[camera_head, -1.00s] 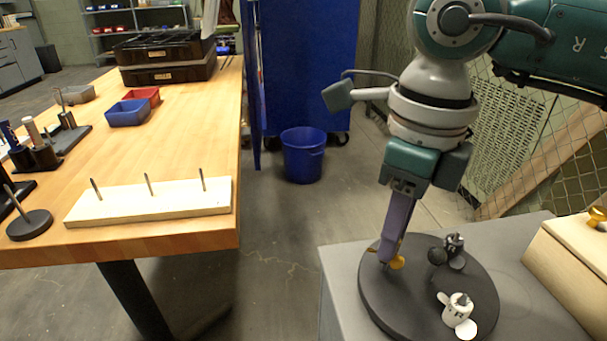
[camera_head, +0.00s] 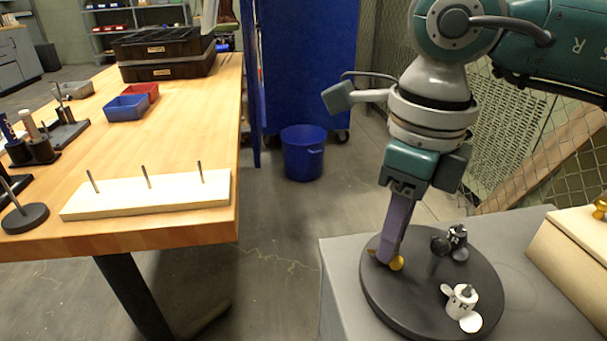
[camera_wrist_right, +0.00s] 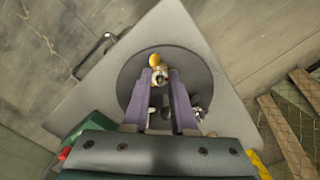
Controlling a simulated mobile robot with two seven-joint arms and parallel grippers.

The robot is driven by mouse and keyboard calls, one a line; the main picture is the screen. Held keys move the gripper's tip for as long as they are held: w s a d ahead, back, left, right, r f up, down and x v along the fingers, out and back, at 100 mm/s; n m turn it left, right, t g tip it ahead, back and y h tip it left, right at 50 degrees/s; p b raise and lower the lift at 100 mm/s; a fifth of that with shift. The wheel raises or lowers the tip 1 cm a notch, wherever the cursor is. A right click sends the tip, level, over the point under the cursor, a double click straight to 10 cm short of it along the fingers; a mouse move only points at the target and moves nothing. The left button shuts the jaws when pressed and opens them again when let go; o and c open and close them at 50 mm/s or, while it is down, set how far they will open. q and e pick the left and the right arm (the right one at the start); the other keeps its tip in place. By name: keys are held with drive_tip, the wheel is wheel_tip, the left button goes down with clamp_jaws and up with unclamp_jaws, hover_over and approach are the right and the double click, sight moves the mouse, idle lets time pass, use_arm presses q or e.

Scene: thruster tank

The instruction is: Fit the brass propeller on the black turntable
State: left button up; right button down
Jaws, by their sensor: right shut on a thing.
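The black turntable (camera_head: 400,312) is a round disc on a grey stand at the lower right. My right gripper (camera_head: 386,258) points down over its left part, its purple fingers shut on the brass propeller (camera_head: 397,264). Only a small yellow part of the propeller shows beside the fingertips. In the right wrist view the brass propeller (camera_wrist_right: 156,61) shows at the tips of the right gripper (camera_wrist_right: 161,74), over the turntable (camera_wrist_right: 195,65). Whether it touches the disc is unclear. A black propeller (camera_head: 458,241) and a white propeller (camera_head: 462,303) are on the disc's right side. My left gripper is out of view.
A pale wooden block (camera_head: 140,197) with three upright pegs lies on the workbench at left. Blue (camera_head: 127,108) and red bins stand behind it. A wooden box (camera_head: 575,243) is right of the turntable. A blue bucket (camera_head: 303,153) stands on the floor.

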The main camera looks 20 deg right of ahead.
drive_tip(key=shift+f, duration=0.25)
drive_tip(key=c, duration=0.6)
unclamp_jaws()
drive_tip(key=shift+c, duration=0.2)
drive_tip(key=shift+r, duration=0.1)
wheel_tip(320, 180, up, 14)
drive_tip(key=p, duration=0.4)
drive_tip(key=shift+s+p, duration=0.2)
drive_tip(key=shift+p, duration=0.15)
